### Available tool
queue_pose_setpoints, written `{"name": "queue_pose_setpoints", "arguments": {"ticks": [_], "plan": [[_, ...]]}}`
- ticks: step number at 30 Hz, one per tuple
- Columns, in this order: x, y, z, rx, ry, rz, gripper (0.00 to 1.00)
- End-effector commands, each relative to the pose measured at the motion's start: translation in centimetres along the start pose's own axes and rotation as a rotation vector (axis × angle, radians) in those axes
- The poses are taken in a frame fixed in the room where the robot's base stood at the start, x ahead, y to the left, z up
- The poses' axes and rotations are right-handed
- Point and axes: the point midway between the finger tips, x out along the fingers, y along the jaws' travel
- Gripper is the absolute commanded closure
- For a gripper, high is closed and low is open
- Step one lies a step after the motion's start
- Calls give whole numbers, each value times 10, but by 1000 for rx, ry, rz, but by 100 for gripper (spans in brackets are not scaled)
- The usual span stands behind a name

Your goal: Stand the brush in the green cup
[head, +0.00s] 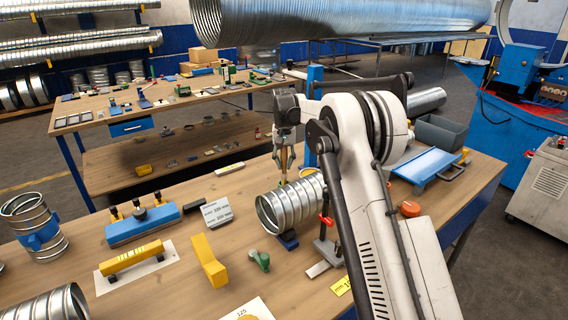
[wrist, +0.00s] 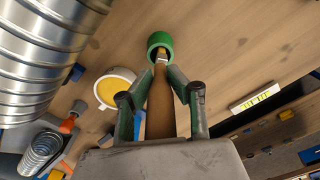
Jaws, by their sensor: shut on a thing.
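My gripper (head: 284,165) points down behind the short spiral duct and is shut on a brush. In the wrist view the brush's brown handle (wrist: 160,105) lies between the fingers of my gripper (wrist: 160,82), with its narrow metal end pointing away from me. The green cup (wrist: 160,42) is just beyond the fingertips, and the brush's far end overlaps its opening. I cannot tell whether the tip is inside the cup or above it. In the head view the cup is mostly hidden behind the duct.
The short spiral duct (head: 291,205) stands close in front of my gripper. A white pot with yellow contents (wrist: 115,88) is beside the green cup. A white-and-yellow level (wrist: 256,97) lies to the right in the wrist view. A blue tray (head: 427,166) is farther right.

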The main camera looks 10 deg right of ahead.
Motion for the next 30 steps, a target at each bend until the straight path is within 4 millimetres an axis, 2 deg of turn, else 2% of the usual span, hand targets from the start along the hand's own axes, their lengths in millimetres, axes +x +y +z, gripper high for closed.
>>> {"name": "queue_pose_setpoints", "arguments": {"ticks": [30], "plan": [[22,0,0,0,0,0,100]]}}
